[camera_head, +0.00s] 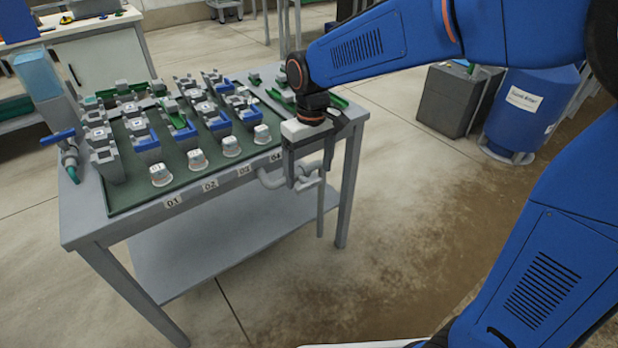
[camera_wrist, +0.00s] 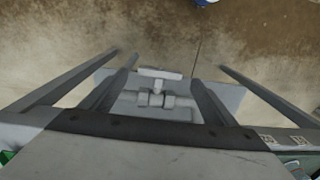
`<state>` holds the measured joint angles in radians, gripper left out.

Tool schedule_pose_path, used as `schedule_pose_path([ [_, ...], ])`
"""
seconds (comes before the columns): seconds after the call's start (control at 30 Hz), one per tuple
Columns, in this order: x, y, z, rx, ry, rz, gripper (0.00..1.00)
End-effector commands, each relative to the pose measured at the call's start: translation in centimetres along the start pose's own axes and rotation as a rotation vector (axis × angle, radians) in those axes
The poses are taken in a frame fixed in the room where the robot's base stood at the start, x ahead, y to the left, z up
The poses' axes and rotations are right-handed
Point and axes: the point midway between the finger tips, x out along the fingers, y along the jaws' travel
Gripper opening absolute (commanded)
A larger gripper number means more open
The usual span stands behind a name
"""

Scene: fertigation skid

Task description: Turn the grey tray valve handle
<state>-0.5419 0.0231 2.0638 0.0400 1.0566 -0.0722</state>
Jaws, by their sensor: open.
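The grey tray valve (camera_head: 272,179) is on a pipe at the front right of the bench, below the label 04. In the wrist view its body (camera_wrist: 155,99) is grey, and its pale bar handle (camera_wrist: 160,73) lies crosswise. My gripper (camera_head: 309,170) points down at this corner, its fingers overlapping the valve in the head view and partly hiding it. In the wrist view my gripper (camera_wrist: 163,76) is open, with the fingers to the left and right of the valve. I see no clear contact with the handle.
The bench (camera_head: 190,225) holds a green tray (camera_head: 125,207) with several grey and blue blocks and white-capped cups. A blue-handled valve (camera_head: 58,136) is at its left end. A blue drum (camera_head: 525,115) and a grey bin (camera_head: 450,100) stand back right. Floor right of the bench is clear.

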Motion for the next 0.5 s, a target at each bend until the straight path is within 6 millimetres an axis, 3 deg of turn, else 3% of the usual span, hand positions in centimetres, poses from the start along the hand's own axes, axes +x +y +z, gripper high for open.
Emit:
schedule_pose_path([
  [0.2,2.4,0.0,0.0,0.0,-0.002,0.0,0.81],
  [0.5,3.1,0.0,0.0,0.0,0.0,0.0,0.81],
])
